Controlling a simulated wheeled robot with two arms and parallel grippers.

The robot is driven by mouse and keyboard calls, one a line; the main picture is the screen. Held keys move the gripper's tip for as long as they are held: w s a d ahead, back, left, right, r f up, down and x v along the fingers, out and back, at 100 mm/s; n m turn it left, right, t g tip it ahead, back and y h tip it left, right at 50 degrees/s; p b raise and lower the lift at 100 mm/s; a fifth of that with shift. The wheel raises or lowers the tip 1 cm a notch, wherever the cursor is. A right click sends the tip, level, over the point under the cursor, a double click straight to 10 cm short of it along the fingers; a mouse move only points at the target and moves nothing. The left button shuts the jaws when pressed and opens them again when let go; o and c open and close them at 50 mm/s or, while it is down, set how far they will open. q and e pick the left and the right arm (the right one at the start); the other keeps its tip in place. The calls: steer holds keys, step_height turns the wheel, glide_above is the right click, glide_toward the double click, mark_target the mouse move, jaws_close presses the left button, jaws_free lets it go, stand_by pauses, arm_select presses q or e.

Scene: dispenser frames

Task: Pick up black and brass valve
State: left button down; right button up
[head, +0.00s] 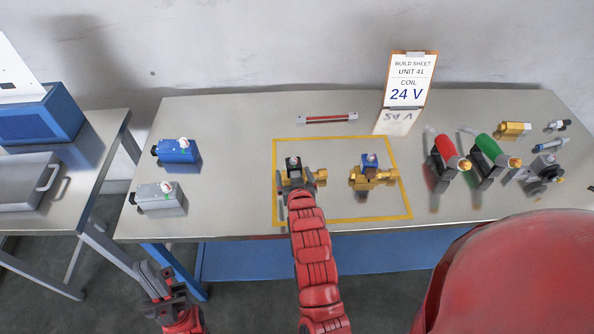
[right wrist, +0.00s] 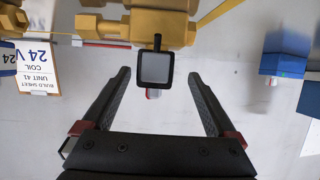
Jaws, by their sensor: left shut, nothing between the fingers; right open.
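The black and brass valve (head: 293,163) stands in the left part of the yellow-taped rectangle, with its black top upward and its brass body (head: 320,176) partly hidden by my right gripper. My right gripper (head: 296,184) is open at the valve's near side. In the right wrist view, the valve's black square top (right wrist: 155,68) shows between the two spread fingers (right wrist: 160,76), with a gap on each side. The brass body (right wrist: 160,25) lies beyond it at the picture's top. My left gripper (head: 163,287) is shut and empty, low in front of the table's left end.
A blue-topped brass valve (head: 371,176) stands to the right inside the tape. Blue (head: 178,151) and grey (head: 160,197) blocks sit at left. A build sheet (head: 410,78) reading 24 V stands at the back.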

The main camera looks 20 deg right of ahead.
steer(key=shift+x, duration=1.2)
steer(key=shift+w+p, duration=0.2)
steer(key=shift+p, duration=0.35)
steer(key=p+x, duration=0.1)
steer(key=x, duration=0.1)
steer(key=p+x, duration=0.1)
steer(key=shift+w+d+f, duration=0.2)
steer(key=shift+d+f, duration=0.1)
steer(key=shift+d, duration=0.15)
steer(key=shift+w+f, duration=0.3)
steer(key=shift+w, duration=0.2)
jaws_close()
